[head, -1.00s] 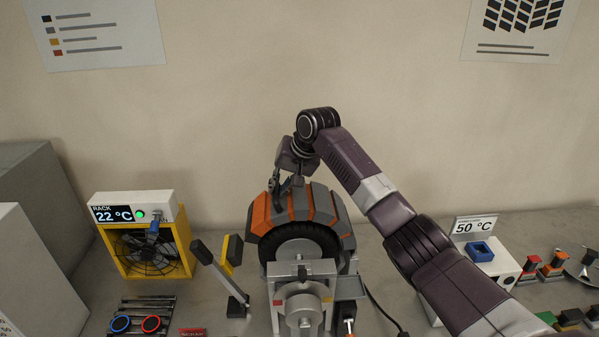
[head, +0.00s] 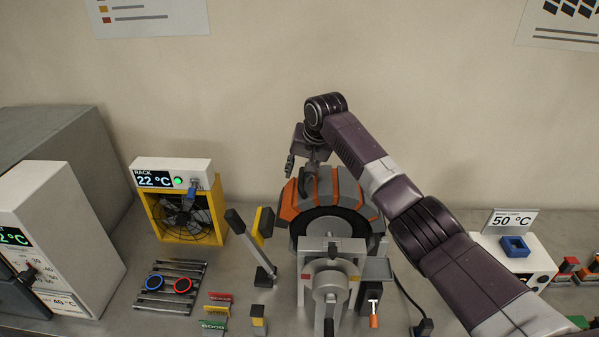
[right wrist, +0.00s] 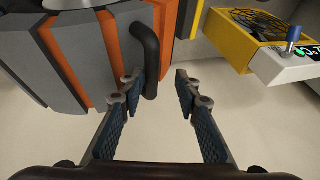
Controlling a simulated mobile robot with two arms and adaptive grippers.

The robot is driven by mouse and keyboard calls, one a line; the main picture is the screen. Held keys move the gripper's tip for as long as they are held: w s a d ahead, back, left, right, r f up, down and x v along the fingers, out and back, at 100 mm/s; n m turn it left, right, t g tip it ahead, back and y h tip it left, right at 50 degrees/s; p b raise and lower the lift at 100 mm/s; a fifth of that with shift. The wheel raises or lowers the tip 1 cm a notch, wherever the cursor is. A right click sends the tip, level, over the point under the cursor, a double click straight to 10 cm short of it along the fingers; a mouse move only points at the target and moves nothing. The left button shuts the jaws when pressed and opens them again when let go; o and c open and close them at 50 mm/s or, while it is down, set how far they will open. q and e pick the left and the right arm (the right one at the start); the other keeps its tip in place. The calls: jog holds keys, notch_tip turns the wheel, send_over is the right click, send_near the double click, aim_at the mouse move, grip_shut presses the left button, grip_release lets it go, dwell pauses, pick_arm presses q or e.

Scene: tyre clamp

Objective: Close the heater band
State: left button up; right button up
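The heater band (head: 325,185), grey with orange strips, arches over the top of the dark tyre (head: 325,222) in the head view. Its lower ends and any closure are hidden behind the grey stand. In the right wrist view the band (right wrist: 85,60) fills the upper left, with a curved black handle (right wrist: 146,45) on it. My right gripper (head: 299,178) is at the band's upper left. Its fingers (right wrist: 156,88) are apart, with the handle's lower end between them, close to the left finger. I see no grip on it. My left gripper is out of view.
A yellow fan unit (head: 185,215) reading 22 °C stands left of the tyre. A black-handled lever (head: 250,243) stands between them. A slatted rack (head: 170,287) lies in front. A white 50 °C unit (head: 515,262) is at right.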

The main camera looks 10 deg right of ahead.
jog(key=shift+d, duration=0.1)
jog(key=v, duration=1.2)
jog(key=shift+f, duration=0.1)
